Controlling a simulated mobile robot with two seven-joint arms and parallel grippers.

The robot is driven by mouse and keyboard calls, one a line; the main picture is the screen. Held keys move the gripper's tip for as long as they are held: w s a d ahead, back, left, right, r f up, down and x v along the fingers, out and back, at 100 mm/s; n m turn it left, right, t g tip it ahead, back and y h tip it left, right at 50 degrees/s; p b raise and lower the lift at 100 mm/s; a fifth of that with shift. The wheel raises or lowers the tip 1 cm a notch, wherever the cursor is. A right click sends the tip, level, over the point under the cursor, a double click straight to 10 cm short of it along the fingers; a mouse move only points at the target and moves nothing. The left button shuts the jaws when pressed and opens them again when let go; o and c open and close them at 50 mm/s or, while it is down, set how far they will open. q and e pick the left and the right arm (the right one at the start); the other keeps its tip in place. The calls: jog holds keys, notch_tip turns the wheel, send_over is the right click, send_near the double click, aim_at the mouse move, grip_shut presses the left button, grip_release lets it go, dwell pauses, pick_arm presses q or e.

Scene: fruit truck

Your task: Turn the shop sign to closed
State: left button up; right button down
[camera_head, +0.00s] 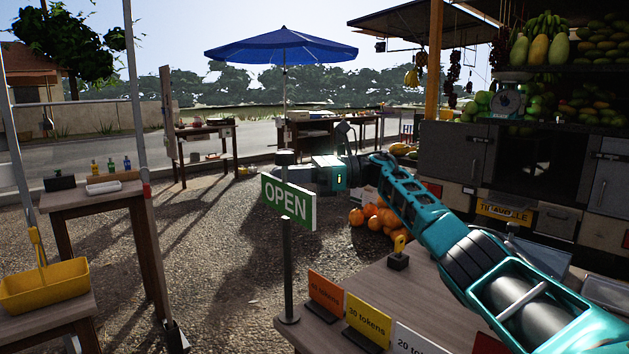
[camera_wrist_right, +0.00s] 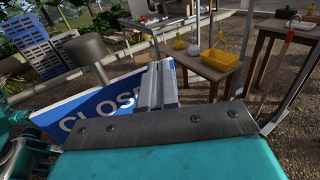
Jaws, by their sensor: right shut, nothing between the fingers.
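The shop sign (camera_head: 287,201) is a board on a dark upright post (camera_head: 288,265). In the head view its green face reads OPEN. In the right wrist view the sign's other face (camera_wrist_right: 100,110) is blue, with the start of CLOSED showing; my gripper hides the rest. My right gripper (camera_head: 291,173) is behind the sign's upper edge in the head view, on the blue side. In the wrist view its fingers (camera_wrist_right: 160,68) are shut and empty, overlapping the blue face. I cannot tell whether they touch the board. My left gripper is not in view.
A wooden table (camera_head: 400,290) with token price cards (camera_head: 326,292) stands right of the post. Pumpkins (camera_head: 375,217) lie behind it. A yellow basket (camera_head: 45,285) sits on a small table at left. Gravel left of the post is clear.

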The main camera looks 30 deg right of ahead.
jog(key=shift+w+a, duration=0.15)
jog(key=shift+a, duration=0.2)
dwell(0.4)
jog(key=v, duration=0.7)
jog(key=shift+d, duration=0.3)
